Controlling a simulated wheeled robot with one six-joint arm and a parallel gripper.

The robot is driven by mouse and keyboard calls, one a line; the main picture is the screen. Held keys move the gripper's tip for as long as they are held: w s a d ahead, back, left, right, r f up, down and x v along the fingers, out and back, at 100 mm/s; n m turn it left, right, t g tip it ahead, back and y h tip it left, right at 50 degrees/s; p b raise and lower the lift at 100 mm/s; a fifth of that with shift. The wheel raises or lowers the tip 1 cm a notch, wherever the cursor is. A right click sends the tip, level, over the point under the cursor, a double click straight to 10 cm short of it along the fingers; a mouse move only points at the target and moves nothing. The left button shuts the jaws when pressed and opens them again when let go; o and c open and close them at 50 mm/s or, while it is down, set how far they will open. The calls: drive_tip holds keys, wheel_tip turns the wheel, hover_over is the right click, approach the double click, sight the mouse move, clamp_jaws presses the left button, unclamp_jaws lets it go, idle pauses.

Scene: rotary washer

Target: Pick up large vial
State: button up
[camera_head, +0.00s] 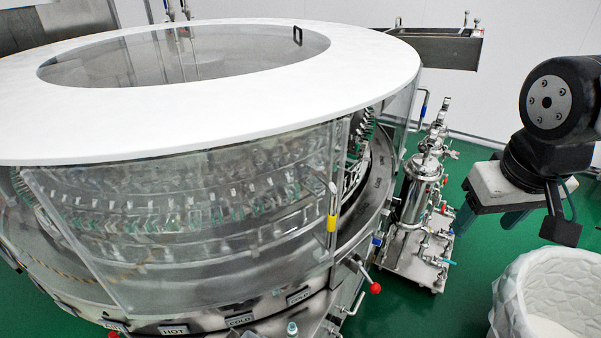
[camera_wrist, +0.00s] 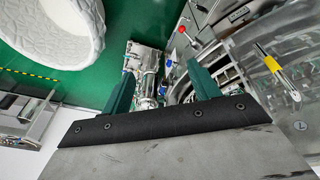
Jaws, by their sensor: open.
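I cannot make out a large vial in either view. The rotary washer (camera_head: 130,130) fills the left and middle of the head view, with a white ring-shaped top and clear side panels. Clips and racks show blurred behind the panels, and any vial there is too unclear to tell. My gripper (camera_head: 490,217) hangs at the right, clear of the washer and above the floor. In the wrist view my gripper (camera_wrist: 160,72) has its two green fingers wide apart with nothing between them. Part of the washer lies beyond the fingers at the right.
A steel filter unit with pipes (camera_head: 415,205) stands between the washer and my gripper. A white round bin (camera_head: 508,300) is below my gripper, also at the wrist view's top left (camera_wrist: 97,30). A red-knobbed lever (camera_head: 375,288) sticks out from the washer. Green floor is free around these.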

drive_tip(key=w+a+f+n+t, duration=0.1)
drive_tip(key=w+f+n+t, duration=0.15)
drive_tip(key=w, duration=0.85)
drive_tip(key=w+a+f+n+t, duration=0.15)
drive_tip(key=w+t, duration=0.25)
drive_tip(key=w, duration=0.6)
drive_tip(key=w+a+f+n+y, duration=0.1)
drive_tip(key=w+a+f+y, duration=0.2)
drive_tip(key=a, duration=0.3)
drive_tip(key=w+a+f+n+y, duration=0.2)
drive_tip(key=w+a+f+y, duration=0.1)
drive_tip(key=a, duration=0.3)
drive_tip(key=w+a+f+n+y, duration=0.1)
drive_tip(key=w+a+f+y, duration=0.3)
drive_tip(key=w+a, duration=0.1)
drive_tip(key=shift+w+a+n+t, duration=0.1)
drive_tip(key=shift+a+n+t, duration=0.1)
drive_tip(key=shift+a, duration=0.25)
drive_tip(key=shift+w+a+n+t, duration=0.1)
drive_tip(key=shift+a+n, duration=0.1)
drive_tip(key=shift+a, duration=0.25)
drive_tip(key=c, duration=1.1)
